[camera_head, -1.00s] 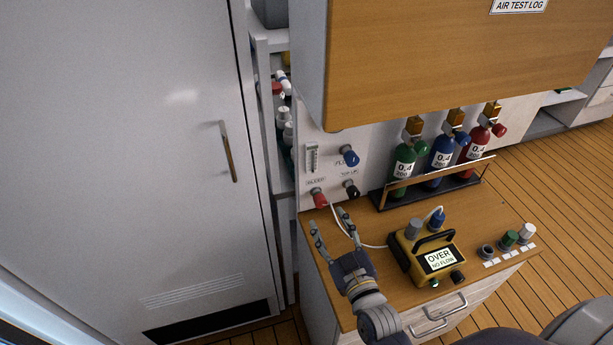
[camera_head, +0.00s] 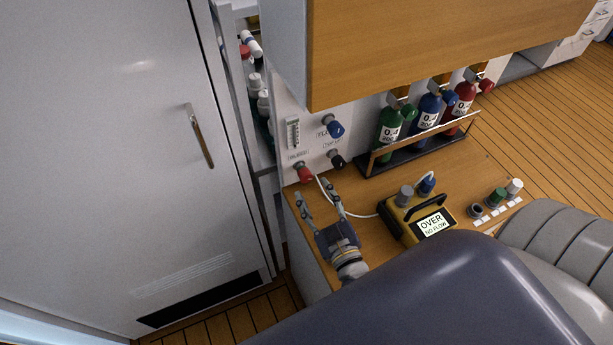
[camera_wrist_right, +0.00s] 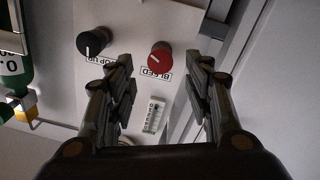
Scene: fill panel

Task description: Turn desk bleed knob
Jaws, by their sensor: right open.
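The red bleed knob (camera_head: 304,173) is on the lower left of the white panel (camera_head: 288,112), under a label reading BLEED. In the right wrist view the red knob (camera_wrist_right: 160,58) shows a white pointer line and lies ahead, between the lines of the two fingers. My right gripper (camera_head: 316,192) is open and empty, just in front of and below the knob, apart from it. Its open fingers (camera_wrist_right: 160,85) also show in the wrist view. My left gripper is not in view.
A yellow analyser (camera_head: 413,216) reading OVER, with a white tube, stands on the desk. Green, blue and red cylinders stand in a rack (camera_head: 372,163).

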